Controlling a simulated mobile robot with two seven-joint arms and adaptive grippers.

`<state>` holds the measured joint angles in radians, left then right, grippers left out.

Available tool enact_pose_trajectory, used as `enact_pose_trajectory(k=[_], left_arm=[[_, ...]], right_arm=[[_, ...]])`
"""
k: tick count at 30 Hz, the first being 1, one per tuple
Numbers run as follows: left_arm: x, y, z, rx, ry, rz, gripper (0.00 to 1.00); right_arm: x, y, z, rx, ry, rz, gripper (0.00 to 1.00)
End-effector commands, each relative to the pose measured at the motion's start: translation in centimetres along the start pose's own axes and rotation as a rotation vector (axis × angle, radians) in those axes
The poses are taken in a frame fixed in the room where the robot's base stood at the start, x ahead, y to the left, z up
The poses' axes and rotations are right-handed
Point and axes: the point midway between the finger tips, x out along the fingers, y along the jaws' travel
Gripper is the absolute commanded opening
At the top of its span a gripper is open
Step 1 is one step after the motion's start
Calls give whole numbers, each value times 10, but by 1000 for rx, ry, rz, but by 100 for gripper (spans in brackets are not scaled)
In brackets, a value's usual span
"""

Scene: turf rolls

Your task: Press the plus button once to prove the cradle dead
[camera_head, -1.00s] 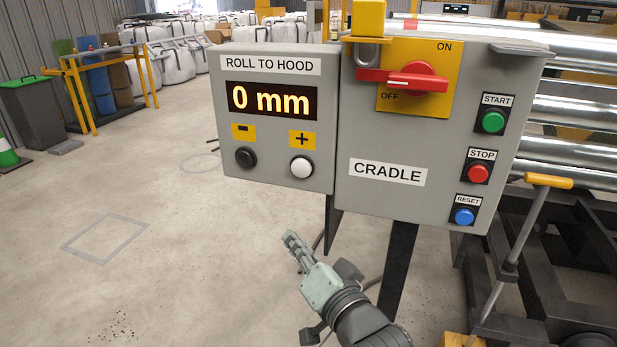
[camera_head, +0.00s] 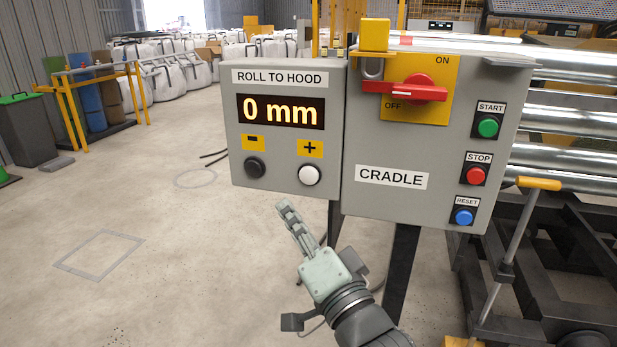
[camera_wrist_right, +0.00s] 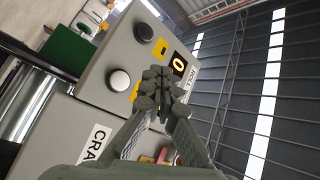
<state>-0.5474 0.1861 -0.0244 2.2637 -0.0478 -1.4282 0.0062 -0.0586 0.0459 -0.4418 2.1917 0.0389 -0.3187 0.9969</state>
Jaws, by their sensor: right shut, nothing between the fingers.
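The white plus button (camera_head: 309,175) sits under a yellow "+" label on the grey ROLL TO HOOD box (camera_head: 238,135). The display (camera_head: 280,112) reads 0 mm. The black minus button (camera_head: 254,167) is left of it. My left gripper is out of view.
Green START (camera_head: 488,126), red STOP (camera_head: 475,175) and blue RESET (camera_head: 464,217) buttons line the CRADLE box's right side. A yellow-handled lever (camera_head: 538,184) and metal rollers (camera_head: 575,160) stand at right. The floor at left is mostly clear.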

Motion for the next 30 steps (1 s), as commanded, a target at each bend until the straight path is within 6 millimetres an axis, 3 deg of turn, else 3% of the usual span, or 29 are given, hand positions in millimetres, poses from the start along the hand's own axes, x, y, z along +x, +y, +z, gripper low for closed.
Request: enact_pose_trajectory(k=[4,15,30], left_arm=[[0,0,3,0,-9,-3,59],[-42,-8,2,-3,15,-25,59],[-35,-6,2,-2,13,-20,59]], right_arm=[[8,8,-5,-3,0,-1,0],[44,32,-33,-3,1,1,0],[60,44,-44,-1,0,1,0]])
